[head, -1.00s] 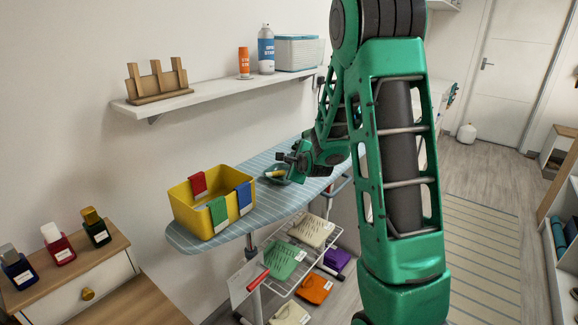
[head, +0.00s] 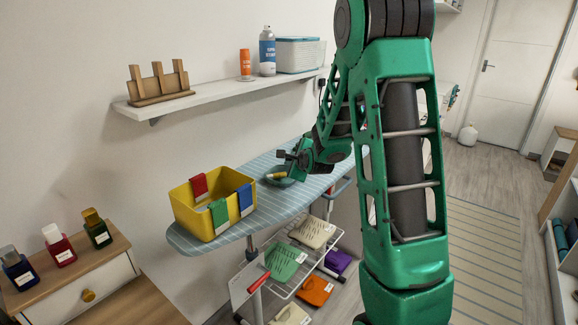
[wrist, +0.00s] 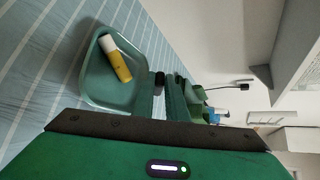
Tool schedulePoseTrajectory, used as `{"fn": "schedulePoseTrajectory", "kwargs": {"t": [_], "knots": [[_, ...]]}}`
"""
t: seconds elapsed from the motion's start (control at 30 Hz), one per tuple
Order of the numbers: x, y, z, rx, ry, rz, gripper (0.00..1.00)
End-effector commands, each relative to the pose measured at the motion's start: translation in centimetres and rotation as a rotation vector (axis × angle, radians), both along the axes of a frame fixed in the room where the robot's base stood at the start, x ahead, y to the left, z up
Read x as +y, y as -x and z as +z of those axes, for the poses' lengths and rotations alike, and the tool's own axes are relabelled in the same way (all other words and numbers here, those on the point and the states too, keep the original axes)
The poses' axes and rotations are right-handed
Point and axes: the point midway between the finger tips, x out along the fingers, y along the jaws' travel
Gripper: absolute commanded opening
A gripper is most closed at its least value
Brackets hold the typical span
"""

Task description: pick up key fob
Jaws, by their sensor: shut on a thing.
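My gripper (head: 288,160) is over the far part of the striped ironing board (head: 262,212), beside and above a small teal dish. In the wrist view my gripper (wrist: 169,82) has its fingers close together, shut on a small dark thing that I take to be the key fob. Its outline is mostly hidden by the fingers. A small dark shape also shows at the fingertips in the head view. The teal dish (wrist: 92,84) lies on the board, just left of the fingers in the wrist view. A yellow tube with a white cap (wrist: 116,62) lies in it.
A yellow bin (head: 190,217) with coloured tags stands on the board's near end. A white shelf (head: 205,95) with cans and a box is above. A wire rack (head: 310,252) with coloured folders is below. Bottles stand on a cabinet (head: 75,265) at left.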

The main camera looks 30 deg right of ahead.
Motion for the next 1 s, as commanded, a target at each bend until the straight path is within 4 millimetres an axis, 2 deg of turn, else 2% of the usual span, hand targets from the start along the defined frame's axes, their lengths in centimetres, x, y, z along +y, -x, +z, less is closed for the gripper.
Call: {"fn": "schedulePoseTrajectory", "kwargs": {"t": [0.13,0.3,0.5,0.73,1.0], "knots": [[0.0,-0.1,3.0,-0.008,0.002,0.001,0.0],[4.0,0.8,5.1,-0.006,0.002,0.008,0.0],[7.9,1.9,7.5,-0.005,0.002,0.006,0.0],[10.5,2.6,9.1,-0.002,0.0,0.002,0.0],[11.3,2.9,9.6,-0.001,0.0,0.0,0.0]]}}
